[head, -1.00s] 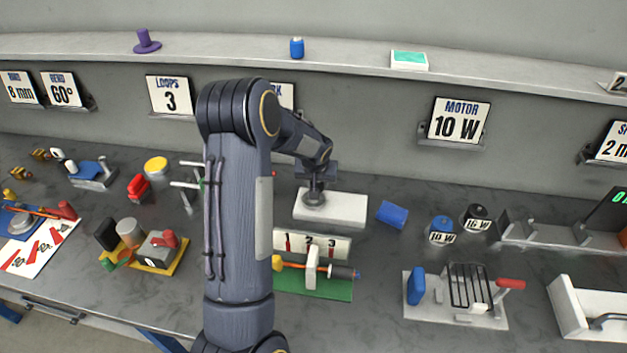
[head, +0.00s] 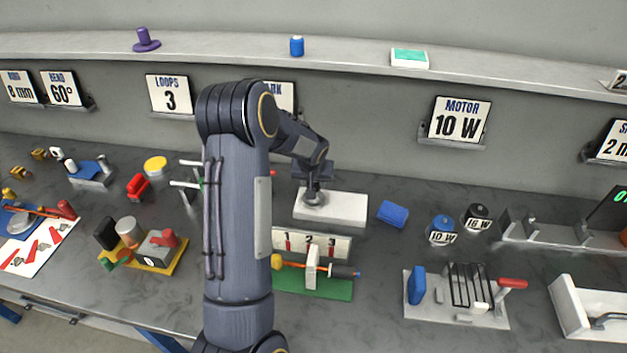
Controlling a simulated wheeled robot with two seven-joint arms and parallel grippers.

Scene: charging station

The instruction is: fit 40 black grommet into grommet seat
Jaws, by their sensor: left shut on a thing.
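My left arm comes up through the middle of the head view and reaches over to a white block (head: 345,207) on the bench. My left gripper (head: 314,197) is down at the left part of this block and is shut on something. The held thing is hidden by the gripper, so I cannot tell its shape or whether it touches the block. I cannot make out a black grommet or a grommet seat by its look; the white block under the gripper may hold the seat. My right gripper is not in view.
A blue block (head: 392,213) lies right of the white block, with two round 10 W and 16 W pieces beyond. A green board (head: 320,287) with a 1-2-3 plate stands in front. A grey plate (head: 425,310) with a wire rack is at right. A shelf (head: 350,58) runs behind.

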